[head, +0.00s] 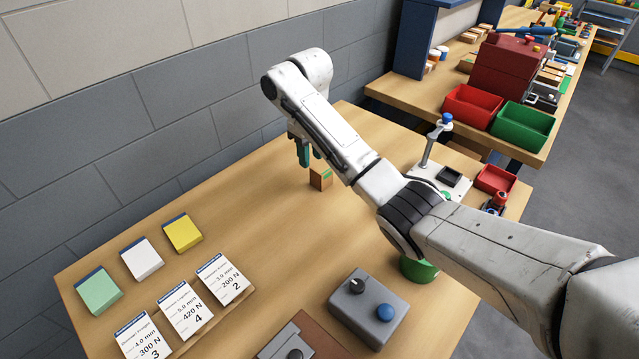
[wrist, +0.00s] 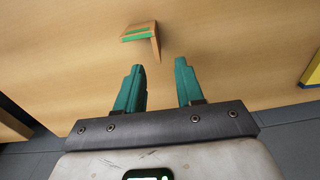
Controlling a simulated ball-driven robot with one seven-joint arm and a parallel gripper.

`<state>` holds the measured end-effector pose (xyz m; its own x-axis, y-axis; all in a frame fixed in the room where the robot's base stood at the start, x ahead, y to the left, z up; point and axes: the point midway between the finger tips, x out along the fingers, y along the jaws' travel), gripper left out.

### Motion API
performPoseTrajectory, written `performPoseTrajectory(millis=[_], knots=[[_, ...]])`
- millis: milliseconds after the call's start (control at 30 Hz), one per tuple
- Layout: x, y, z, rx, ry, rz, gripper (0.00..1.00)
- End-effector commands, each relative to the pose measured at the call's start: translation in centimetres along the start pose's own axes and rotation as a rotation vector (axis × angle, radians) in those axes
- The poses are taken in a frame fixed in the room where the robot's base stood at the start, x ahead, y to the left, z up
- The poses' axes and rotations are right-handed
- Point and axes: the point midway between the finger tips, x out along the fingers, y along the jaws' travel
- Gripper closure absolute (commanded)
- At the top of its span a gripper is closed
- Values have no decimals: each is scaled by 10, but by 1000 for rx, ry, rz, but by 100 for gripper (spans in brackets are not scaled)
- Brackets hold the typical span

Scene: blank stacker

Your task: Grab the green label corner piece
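The corner piece (wrist: 140,32) is a small wooden block with a green label strip on it, standing on the wooden table. It shows in the wrist view just beyond my fingertips. In the head view the corner piece (head: 320,178) is partly covered by my arm. My gripper (wrist: 158,70) has two green fingers set apart with bare table between them. The fingers point toward the piece and do not hold it. In the head view my gripper (head: 304,154) is just left of and above the piece, and the exact gap cannot be told.
Green, white and yellow pads (head: 142,258) lie at the front left beside several printed cards (head: 183,310). A grey box with a blue button (head: 368,308) stands at the front. A white fixture (head: 440,180) and a small red tray (head: 496,180) stand to the right. The table's left middle is clear.

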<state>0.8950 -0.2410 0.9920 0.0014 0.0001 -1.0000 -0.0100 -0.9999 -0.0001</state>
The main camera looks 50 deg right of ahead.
Motion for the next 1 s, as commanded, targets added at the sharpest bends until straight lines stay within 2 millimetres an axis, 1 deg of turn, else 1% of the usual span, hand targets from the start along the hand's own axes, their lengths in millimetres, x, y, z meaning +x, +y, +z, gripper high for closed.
performPoseTrajectory(millis=[33,100,267,500,600,700,867,1000], knots=[[10,0,1,1,-6,-1,63],[18,0,1,0,-3,-1,63],[29,1,2,0,-4,0,63],[63,3,3,-1,-5,0,63],[72,3,3,-1,-3,0,63],[75,3,3,-1,-2,0,63],[75,3,3,-1,-2,0,63],[75,3,3,-1,-2,0,74]])
